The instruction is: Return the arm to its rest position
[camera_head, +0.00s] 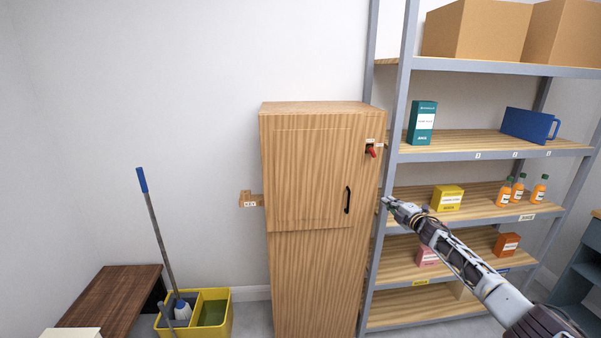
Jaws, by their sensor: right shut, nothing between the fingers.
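My right arm comes in from the lower right and reaches toward the wooden cabinet (300,180). My right gripper (385,200) is shut and empty, in front of the shelf's near upright and to the right of the cabinet's black handle (347,200). The cabinet's upper door looks closed. A red item (371,151) sits on the cabinet's right side near the top. My left gripper is not in view.
A metal shelf rack (480,142) with wooden boards stands right of the cabinet, holding boxes, bottles and a blue container (528,125). A yellow mop bucket (222,325) and a brown bench (105,300) stand at lower left. The white wall at left is mostly bare.

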